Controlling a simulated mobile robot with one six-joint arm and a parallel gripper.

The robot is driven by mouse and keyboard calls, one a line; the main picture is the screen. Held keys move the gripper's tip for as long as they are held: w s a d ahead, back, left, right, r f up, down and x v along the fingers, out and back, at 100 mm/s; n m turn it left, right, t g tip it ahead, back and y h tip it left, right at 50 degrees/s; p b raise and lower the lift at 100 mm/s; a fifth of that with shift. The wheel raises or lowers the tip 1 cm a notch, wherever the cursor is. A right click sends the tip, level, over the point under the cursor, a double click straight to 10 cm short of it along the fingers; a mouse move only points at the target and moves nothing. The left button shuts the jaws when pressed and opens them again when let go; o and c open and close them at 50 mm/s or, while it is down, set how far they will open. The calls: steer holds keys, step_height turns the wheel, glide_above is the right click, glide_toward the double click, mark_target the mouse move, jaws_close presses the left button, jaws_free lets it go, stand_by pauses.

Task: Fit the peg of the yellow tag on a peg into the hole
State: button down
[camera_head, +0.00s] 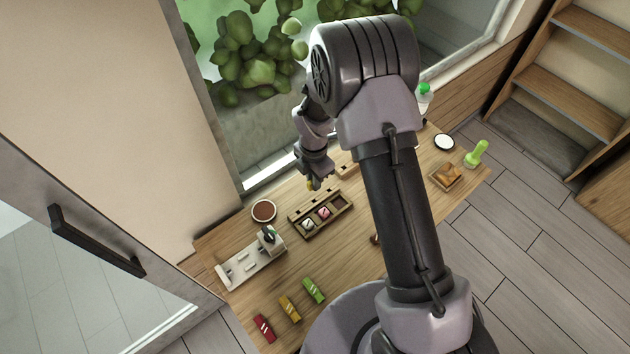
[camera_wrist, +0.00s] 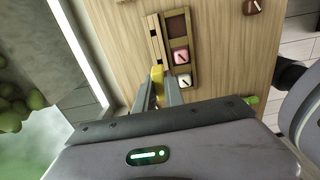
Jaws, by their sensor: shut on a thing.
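My gripper (camera_wrist: 161,88) is shut on the yellow tag (camera_wrist: 157,73); a small bit of yellow also shows under the fingers in the head view (camera_head: 311,185). The tag's peg is hidden. The tag is close to the near end of a narrow wooden strip (camera_wrist: 153,38) with small dark marks that may be holes. The strip runs along the window side of a wooden compartment box (camera_head: 320,215). I cannot tell which mark is the hole, or whether the peg touches the strip.
The box holds a pink piece (camera_wrist: 180,56) and a white piece (camera_wrist: 185,80). A brown round dish (camera_head: 263,211) and a white stand (camera_head: 243,266) are left of it. Red, yellow and green packets (camera_head: 289,308) lie in front.

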step_height(320, 180, down, 6)
steer(key=b, duration=0.4)
steer(key=shift+r, duration=0.15)
steer(key=shift+f+b, duration=0.4)
steer(key=shift+b, duration=0.15)
stand_by(1.2)
